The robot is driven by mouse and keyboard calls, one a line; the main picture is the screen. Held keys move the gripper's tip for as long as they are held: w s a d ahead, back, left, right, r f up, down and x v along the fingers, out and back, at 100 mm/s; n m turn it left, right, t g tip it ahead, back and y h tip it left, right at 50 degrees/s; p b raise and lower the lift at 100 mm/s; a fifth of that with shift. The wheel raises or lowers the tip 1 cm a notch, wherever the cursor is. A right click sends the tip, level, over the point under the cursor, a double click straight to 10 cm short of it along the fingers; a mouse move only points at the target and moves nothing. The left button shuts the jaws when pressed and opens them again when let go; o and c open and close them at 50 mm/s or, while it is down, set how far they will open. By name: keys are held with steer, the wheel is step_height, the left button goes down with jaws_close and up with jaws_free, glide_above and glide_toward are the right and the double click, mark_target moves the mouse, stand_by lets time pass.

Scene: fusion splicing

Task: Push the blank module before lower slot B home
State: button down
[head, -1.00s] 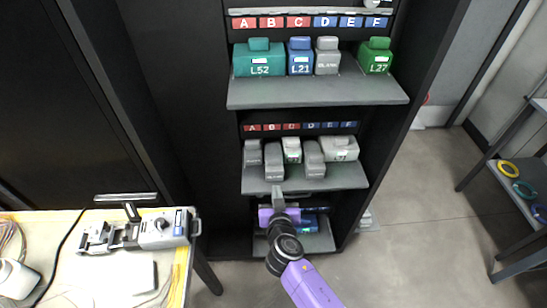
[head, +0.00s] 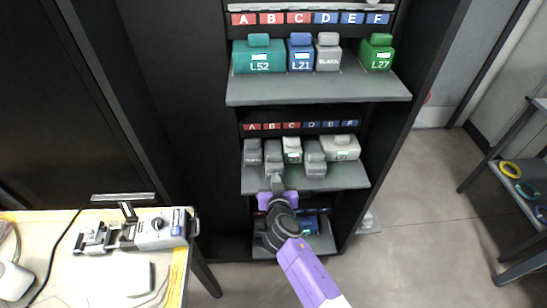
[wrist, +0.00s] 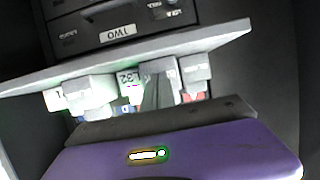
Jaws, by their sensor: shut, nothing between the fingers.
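The blank module before lower slot B (head: 274,154) is a grey block on the lower shelf in the head view, under the red B label. It juts further forward than the grey module at A (head: 252,152). My gripper (head: 277,181) is shut and empty, its tips at the blank module's front; I cannot tell whether they touch. In the wrist view, which looks upside down, my gripper (wrist: 157,92) stands in front of the blank module (wrist: 160,66) and hides part of it.
A white module with a green label (head: 292,149) stands right of it at C. A grey module (head: 314,157) also juts forward at D, and a wide pale module (head: 341,147) is further right. The upper shelf (head: 320,91) overhangs.

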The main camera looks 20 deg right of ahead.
mark_target(274, 164)
steer(key=shift+w+d+b, duration=0.35)
steer(key=shift+w+b, duration=0.15)
steer(key=shift+w, duration=0.5)
steer(key=shift+w+d+b, duration=0.3)
steer(key=shift+w+b, duration=0.15)
steer(key=shift+w, duration=0.55)
steer(key=shift+w+d+b, duration=0.35)
steer(key=shift+w+b, duration=0.15)
steer(key=shift+w, duration=0.5)
steer(key=shift+s+a, duration=0.45)
steer(key=shift+s, duration=0.85)
steer(key=shift+s+a, duration=0.4)
steer(key=shift+s, duration=0.85)
steer(key=shift+s+a, duration=0.45)
steer(key=shift+s, duration=0.85)
